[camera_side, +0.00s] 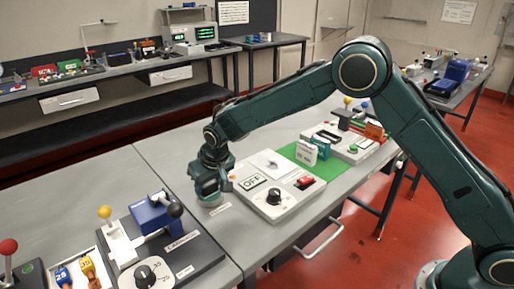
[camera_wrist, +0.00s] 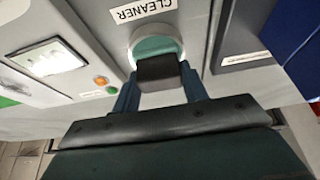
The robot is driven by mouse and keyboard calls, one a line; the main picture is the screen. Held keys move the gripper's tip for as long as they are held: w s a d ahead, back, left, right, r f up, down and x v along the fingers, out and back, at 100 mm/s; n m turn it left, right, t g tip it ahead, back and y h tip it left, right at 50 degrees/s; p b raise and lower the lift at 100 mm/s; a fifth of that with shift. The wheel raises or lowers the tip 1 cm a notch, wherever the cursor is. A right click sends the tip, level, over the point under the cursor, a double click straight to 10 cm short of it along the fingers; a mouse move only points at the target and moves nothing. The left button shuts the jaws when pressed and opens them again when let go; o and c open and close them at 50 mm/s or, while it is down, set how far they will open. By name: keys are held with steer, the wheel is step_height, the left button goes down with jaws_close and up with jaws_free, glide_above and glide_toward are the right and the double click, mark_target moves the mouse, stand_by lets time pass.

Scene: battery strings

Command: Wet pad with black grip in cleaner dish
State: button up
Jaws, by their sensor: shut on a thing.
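The cleaner dish (camera_wrist: 181,43) is a round dish with a pale rim and teal inside, beside a label reading CLEANER (camera_wrist: 140,12). The pad's black grip (camera_wrist: 158,70) is between the fingers of my gripper (camera_wrist: 160,88), which is shut on it. The grip's far end is over the dish opening. The pad itself is hidden or blends with the teal, so I cannot tell whether it touches the cleaner. In the side view my gripper (camera_side: 209,187) points down at the table, low over the dish's place, and mostly covers the dish.
Right of my gripper is a pale panel (camera_side: 262,206) with an OFF sign, a black knob and a red switch. Left is a dark board (camera_side: 185,243) with a blue block and knobs. A green mat (camera_side: 325,166) lies behind the panel. Grey table is bare behind my gripper.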

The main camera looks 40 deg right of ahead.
steer(key=shift+r, duration=3.45)
steer(key=shift+s+d, duration=0.15)
steer(key=shift+d, duration=0.3)
steer(key=s+d, duration=1)
steer(key=d, duration=0.1)
steer(key=s+d+f, duration=0.1)
steer(key=s+d, duration=0.4)
steer(key=shift+d, duration=0.35)
steer(key=shift+s+d+f, duration=0.15)
steer(key=shift+s+d, duration=0.05)
steer(key=shift+s, duration=0.2)
